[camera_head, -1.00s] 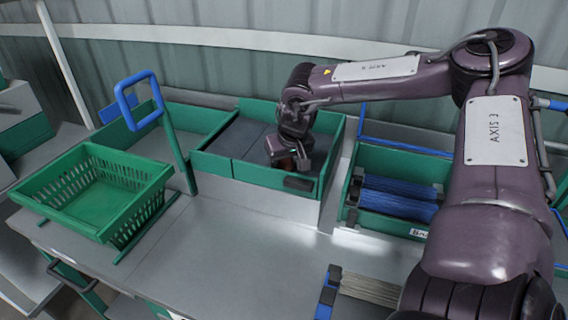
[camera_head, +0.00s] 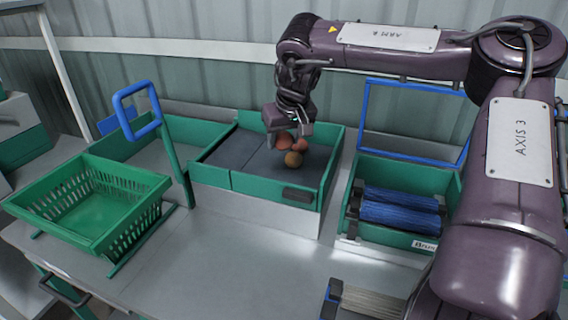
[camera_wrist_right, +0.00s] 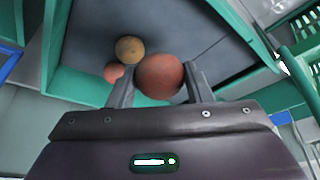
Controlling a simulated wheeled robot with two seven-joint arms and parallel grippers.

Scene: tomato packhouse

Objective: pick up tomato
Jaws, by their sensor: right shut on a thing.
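My right gripper (camera_head: 288,131) is over the green-walled tray with a dark grey floor (camera_head: 236,151). It is shut on a red tomato (camera_head: 284,143), which also shows between the two fingers in the right wrist view (camera_wrist_right: 159,76). Two other tomatoes are close by in the tray: a yellowish-orange one (camera_head: 293,160) and a pinkish-red one (camera_head: 300,145). In the right wrist view the yellowish one (camera_wrist_right: 130,48) and the pinkish one (camera_wrist_right: 114,72) are left of the held tomato. I cannot tell whether they touch it. My left gripper is not in view.
A green slotted crate (camera_head: 95,232) stands at the left, beside a blue-looped green post (camera_head: 172,155). A green box with blue brush rollers (camera_head: 400,208) stands right of the tray. The grey tabletop (camera_head: 235,255) in front is clear.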

